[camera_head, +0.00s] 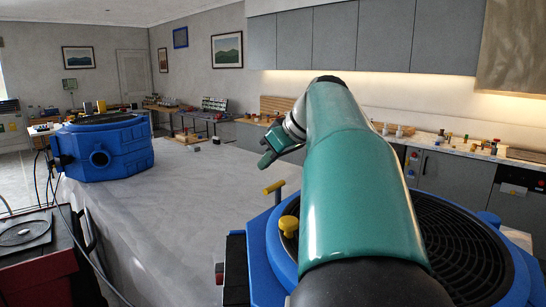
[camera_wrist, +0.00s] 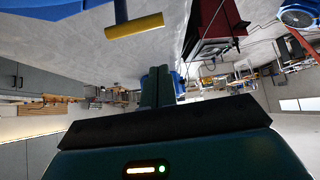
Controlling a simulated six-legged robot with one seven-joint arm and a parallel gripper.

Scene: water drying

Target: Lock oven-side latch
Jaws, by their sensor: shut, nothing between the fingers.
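A yellow bar-shaped latch handle (camera_head: 274,187) stands at the left edge of a round blue machine (camera_head: 262,235) with a black grille. Its yellow bar (camera_wrist: 134,25) on a blue stem also shows at the top of the wrist view. A yellow knob (camera_head: 289,226) sits nearer on the same machine. I cannot tell which one is the oven-side latch. My gripper (camera_head: 268,158) is above and beyond the yellow bar, apart from it. In the wrist view its two green fingers (camera_wrist: 157,88) are together and hold nothing. My arm hides much of the machine.
A second blue machine (camera_head: 105,150) stands on the far left of the grey table (camera_head: 205,190). The table's middle is clear. A red and black cart (camera_head: 40,260) with cables is at the lower left. Counters and cabinets (camera_head: 455,175) line the right.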

